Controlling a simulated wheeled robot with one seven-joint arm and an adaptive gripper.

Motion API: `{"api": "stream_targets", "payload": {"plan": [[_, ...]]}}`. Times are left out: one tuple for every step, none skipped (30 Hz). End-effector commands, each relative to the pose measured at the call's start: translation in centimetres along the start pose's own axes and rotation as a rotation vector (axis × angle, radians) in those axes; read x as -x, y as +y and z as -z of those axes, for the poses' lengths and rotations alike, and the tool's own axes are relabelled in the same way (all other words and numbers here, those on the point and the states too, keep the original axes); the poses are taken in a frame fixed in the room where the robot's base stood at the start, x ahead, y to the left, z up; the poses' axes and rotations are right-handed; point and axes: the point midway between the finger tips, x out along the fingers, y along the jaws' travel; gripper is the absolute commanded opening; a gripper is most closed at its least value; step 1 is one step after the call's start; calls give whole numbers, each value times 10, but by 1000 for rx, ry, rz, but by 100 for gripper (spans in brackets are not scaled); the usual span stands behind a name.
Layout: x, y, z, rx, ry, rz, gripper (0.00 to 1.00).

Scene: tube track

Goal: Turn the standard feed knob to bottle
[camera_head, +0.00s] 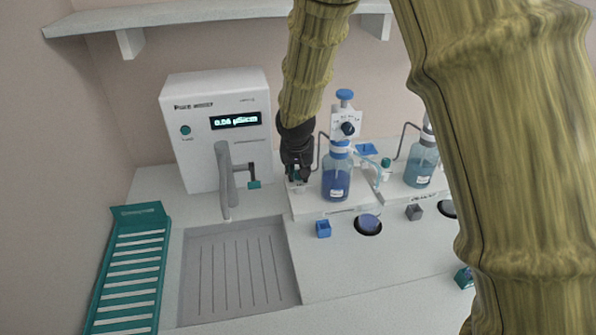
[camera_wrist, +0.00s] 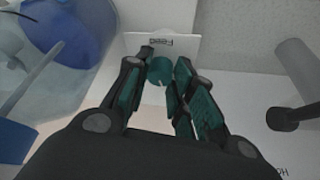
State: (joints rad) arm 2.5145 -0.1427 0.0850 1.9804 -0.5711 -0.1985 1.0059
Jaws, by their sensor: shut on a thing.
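My gripper (camera_head: 298,172) reaches down to the bench ledge just left of a bottle of blue liquid (camera_head: 336,184). In the wrist view my gripper (camera_wrist: 160,72) has its teal-padded fingers on either side of a round teal knob (camera_wrist: 159,70), shut on it. In the head view the fingers mostly hide this knob. The blue bottle also shows at the left of the wrist view (camera_wrist: 60,35).
A second teal knob (camera_head: 386,163) stands beside a paler blue bottle (camera_head: 421,165). A white water unit (camera_head: 217,125) with a lit display and a grey tap (camera_head: 226,185) are left of my gripper. A sink (camera_head: 240,268) and a teal rack (camera_head: 130,270) lie in front.

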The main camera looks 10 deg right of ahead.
Motion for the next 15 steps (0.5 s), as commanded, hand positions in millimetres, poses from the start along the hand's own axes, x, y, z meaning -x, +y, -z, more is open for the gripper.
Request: {"api": "stream_targets", "payload": {"plan": [[1, 0, 0, 35, -1, 18, 0], [1, 1, 1, 59, -1, 29, 0], [1, 1, 0, 92, -2, 42, 0], [1, 1, 0, 115, -2, 51, 0], [1, 1, 0, 137, -2, 60, 0], [1, 2, 0, 166, -2, 73, 0], [1, 2, 0, 187, -3, 81, 0], [1, 2, 0, 207, -3, 89, 0], [1, 2, 0, 232, -3, 99, 0], [1, 2, 0, 249, -3, 106, 0], [1, 2, 0, 267, -2, 113, 0], [1, 2, 0, 288, -2, 122, 0], [1, 3, 1, 301, -2, 128, 0], [1, 3, 1, 315, -2, 133, 0], [1, 3, 0, 331, -2, 139, 0]]}}
